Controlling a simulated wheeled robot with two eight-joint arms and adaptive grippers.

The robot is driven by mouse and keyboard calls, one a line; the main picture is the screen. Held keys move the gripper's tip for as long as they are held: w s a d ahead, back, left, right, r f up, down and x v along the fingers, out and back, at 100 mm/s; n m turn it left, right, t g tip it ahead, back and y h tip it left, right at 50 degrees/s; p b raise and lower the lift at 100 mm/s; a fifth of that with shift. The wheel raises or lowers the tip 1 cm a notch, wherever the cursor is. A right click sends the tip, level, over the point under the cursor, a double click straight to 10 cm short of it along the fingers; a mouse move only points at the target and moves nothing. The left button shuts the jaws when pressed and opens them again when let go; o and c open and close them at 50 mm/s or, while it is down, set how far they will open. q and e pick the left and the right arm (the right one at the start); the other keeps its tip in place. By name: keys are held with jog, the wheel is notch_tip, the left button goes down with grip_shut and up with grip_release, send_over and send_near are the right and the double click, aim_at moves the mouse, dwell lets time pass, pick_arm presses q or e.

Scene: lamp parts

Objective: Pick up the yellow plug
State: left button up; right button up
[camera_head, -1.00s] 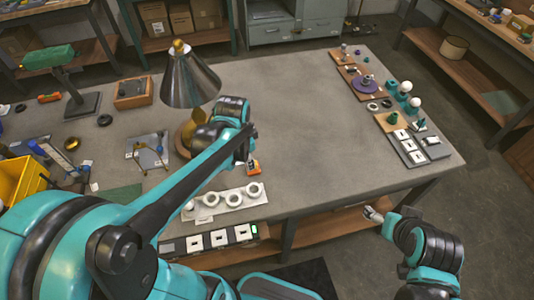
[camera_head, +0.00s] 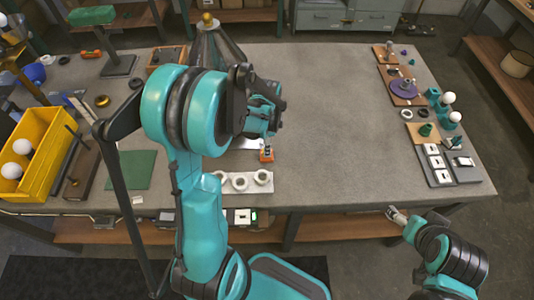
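A small orange-yellow piece with a pale part (camera_head: 267,154) lies on the grey table behind the white strip of rings. It may be the yellow plug, but it is too small to be sure. My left gripper (camera_head: 267,133) is just behind and above this piece, and the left arm reaches across the table to it. Its fingertips are too small and dark to tell open from shut, or contact with the piece. My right gripper (camera_head: 397,216) hangs in front of the table's front edge, away from any part; its finger opening cannot be made out.
A white strip with rings (camera_head: 240,182) lies near the front edge. A lamp with a metal shade (camera_head: 213,43) stands behind my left arm. A yellow bin (camera_head: 42,150) with white bulbs is at left. The table's middle right is clear; sockets and bulbs line its right side.

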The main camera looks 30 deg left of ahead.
pick_arm(q)
notch_tip(320, 180, down, 3)
jog(key=shift+a+b, duration=0.1)
jog(key=shift+b, duration=0.2)
jog(key=shift+r, duration=0.1)
grip_shut()
